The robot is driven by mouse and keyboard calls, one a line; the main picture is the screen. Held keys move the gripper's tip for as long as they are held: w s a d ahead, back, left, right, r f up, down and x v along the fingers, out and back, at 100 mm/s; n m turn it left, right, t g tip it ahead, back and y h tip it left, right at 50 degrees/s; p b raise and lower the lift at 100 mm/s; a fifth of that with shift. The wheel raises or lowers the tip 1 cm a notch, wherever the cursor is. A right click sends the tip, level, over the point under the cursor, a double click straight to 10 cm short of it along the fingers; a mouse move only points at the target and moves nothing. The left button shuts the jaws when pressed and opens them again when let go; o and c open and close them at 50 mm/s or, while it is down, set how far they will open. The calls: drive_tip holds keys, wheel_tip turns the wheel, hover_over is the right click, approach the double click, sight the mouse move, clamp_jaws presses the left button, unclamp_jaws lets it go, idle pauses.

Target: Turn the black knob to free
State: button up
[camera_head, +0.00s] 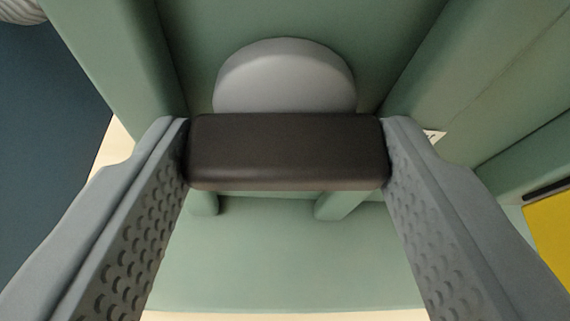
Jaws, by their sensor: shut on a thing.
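The black knob (288,151) is a dark, rounded bar lying level across the middle of the view. A grey round disc (285,78) shows behind it, with its lower part hidden by the bar. My gripper (287,155) has one grey, dimpled finger at each end of the bar. Both fingertips touch the bar's ends, so the gripper is shut on it. No marking that tells the knob's setting can be seen.
Green padded panels (280,255) surround the knob, with raised ribs to the left and right. A yellow patch (550,235) is at the right edge. A dark blue surface (45,150) lies at the left.

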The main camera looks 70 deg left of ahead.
drive_tip(key=shift+f+m, duration=0.1)
drive_tip(key=shift+m, duration=0.3)
drive_tip(key=shift+g, duration=0.3)
drive_tip(key=o, duration=1)
drive_tip(key=d, duration=0.9)
drive_tip(key=s+d+r, duration=0.1)
drive_tip(key=d, duration=0.4)
drive_tip(key=shift+d+r, duration=0.1)
drive_tip(key=shift+d, duration=0.25)
